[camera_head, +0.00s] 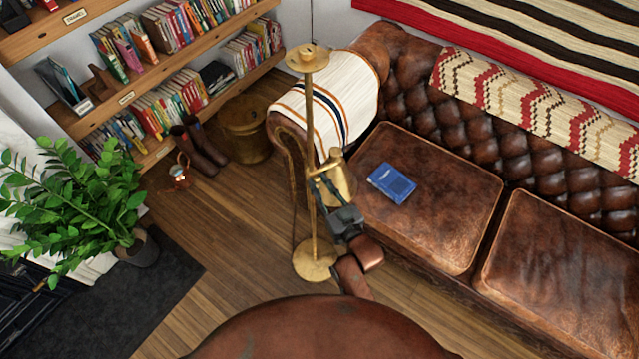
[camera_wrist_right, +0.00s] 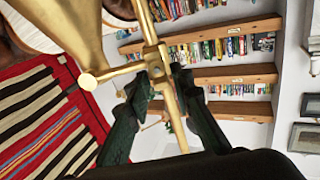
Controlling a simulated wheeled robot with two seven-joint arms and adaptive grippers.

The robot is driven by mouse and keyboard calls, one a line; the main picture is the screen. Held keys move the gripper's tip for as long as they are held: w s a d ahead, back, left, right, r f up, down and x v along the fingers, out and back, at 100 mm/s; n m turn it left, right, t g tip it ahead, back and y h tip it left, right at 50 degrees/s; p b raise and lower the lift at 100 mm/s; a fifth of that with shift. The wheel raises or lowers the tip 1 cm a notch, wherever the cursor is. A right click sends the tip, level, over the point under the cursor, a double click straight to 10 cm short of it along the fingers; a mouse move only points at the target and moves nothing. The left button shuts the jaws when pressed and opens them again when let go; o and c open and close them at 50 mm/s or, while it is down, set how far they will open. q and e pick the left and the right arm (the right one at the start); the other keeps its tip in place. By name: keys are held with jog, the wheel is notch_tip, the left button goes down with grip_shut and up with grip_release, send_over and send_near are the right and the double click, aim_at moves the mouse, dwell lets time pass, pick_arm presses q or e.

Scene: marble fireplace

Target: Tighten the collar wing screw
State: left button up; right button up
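A brass floor lamp stands on the wood floor in front of the sofa's left end, with its pole (camera_head: 309,120), round base (camera_head: 315,260) and tilted shade (camera_head: 341,178). In the right wrist view the pole (camera_wrist_right: 171,105) runs down between my fingers. A brass collar (camera_wrist_right: 153,55) on it carries a side rod ending in a round knob (camera_wrist_right: 88,81). A small piece below the collar, perhaps the wing screw (camera_wrist_right: 156,73), lies close to my fingertips. My right gripper (camera_head: 322,182), also in the wrist view (camera_wrist_right: 161,80), has its fingers apart; contact is unclear. My left gripper is out of view.
A brown leather sofa (camera_head: 535,255) with a blue book (camera_head: 391,183) is right of the lamp. Bookshelves (camera_head: 165,90), a brass bin (camera_head: 245,130), boots (camera_head: 202,148) and a plant (camera_head: 75,205) are to the left. Wood floor around the base is clear.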

jog(key=shift+o, duration=1.3)
jog(key=v, duration=1.2)
